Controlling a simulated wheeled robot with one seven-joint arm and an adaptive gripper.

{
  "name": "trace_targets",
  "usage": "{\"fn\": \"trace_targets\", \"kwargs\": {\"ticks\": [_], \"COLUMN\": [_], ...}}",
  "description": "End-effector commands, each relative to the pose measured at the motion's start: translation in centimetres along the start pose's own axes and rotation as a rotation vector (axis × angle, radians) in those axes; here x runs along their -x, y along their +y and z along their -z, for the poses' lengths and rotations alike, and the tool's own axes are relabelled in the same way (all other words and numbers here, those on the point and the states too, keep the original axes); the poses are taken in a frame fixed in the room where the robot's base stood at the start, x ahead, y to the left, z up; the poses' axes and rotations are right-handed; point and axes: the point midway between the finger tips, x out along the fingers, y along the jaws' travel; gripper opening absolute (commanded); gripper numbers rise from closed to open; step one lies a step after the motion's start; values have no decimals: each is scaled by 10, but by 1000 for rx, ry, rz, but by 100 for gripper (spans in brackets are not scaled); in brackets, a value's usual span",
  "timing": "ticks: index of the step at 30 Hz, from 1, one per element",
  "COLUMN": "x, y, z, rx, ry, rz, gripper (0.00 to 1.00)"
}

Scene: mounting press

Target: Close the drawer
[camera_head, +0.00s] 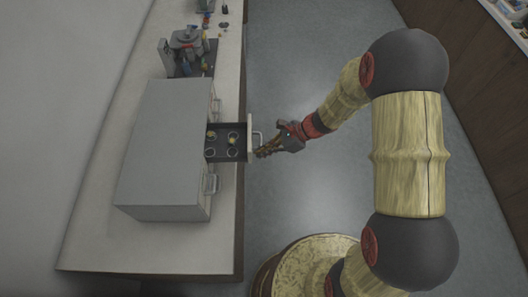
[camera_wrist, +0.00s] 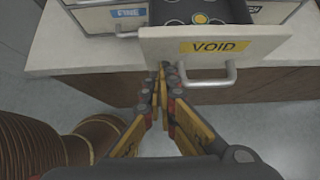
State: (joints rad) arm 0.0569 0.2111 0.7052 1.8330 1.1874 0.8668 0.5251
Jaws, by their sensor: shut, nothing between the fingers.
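The open drawer (camera_head: 226,142) sticks out to the right from the grey cabinet (camera_head: 165,150) on the counter. It has a dark inside with round holders, some with yellowish pieces in them. In the wrist view its pale front (camera_wrist: 215,44) carries a yellow "VOID" label and a metal handle (camera_wrist: 205,80). My gripper (camera_head: 262,153) is shut and empty, just outside the drawer front near the handle. In the wrist view the shut fingertips (camera_wrist: 166,70) point at the lower part of the front, left of the handle's middle. I cannot tell whether they touch it.
The cabinet's other drawers, with handles (camera_head: 211,184), are closed on either side. A "FINE" label (camera_wrist: 127,13) shows on the left one. A machine (camera_head: 188,50) stands farther back on the counter (camera_head: 150,262). The floor (camera_head: 300,195) beside the counter is clear.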

Motion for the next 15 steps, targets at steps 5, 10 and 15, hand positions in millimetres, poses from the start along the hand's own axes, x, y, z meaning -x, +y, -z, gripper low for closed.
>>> {"fn": "trace_targets", "kwargs": {"ticks": [5,10,15], "x": [-5,-22,-50], "y": [0,1,1], "z": [-5,-21,-48], "rx": [2,4,5], "ry": [0,0,-1], "rz": [-1,-3,-4], "gripper": [0,0,0]}}
